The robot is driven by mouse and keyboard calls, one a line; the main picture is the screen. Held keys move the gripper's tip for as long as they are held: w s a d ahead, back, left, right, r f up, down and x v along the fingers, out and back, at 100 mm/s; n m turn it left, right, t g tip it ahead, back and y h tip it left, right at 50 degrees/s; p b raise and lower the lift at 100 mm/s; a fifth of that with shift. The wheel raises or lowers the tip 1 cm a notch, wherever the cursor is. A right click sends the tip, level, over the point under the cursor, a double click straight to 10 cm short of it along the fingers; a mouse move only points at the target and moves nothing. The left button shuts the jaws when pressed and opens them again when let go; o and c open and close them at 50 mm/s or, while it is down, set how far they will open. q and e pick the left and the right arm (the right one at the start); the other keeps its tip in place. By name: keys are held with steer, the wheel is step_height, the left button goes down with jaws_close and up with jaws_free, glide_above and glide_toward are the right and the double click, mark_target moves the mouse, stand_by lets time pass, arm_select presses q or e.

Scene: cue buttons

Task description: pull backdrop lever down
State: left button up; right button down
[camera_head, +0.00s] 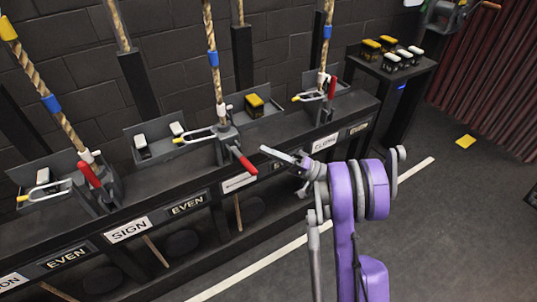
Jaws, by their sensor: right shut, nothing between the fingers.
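Three rope levers with red handles stand along a dark rail. The left lever's red handle (88,173) points up and left, and the right lever's red handle (332,88) stands up. The middle lever's red handle (243,160) slants down to the right over the rail's front edge. White label plates below read SIGN (128,230) and apparently CLOUD (325,143); I cannot read the plate (239,182) under the middle lever, so I cannot tell which is the backdrop lever. My right gripper (267,152) is shut and empty, just right of the middle handle, apparently apart from it. My left gripper is out of view.
Ropes with blue bands rise from the levers. A black stand (396,68) with yellow and white blocks is at the back right. A red curtain (485,75) hangs at the far right.

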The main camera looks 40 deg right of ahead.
steer(key=s+d+f, duration=0.1)
steer(key=d+f, duration=0.4)
steer(key=f, duration=0.1)
steer(key=shift+s+f, duration=0.2)
steer(key=shift+s, duration=0.2)
steer(key=shift+d, duration=0.15)
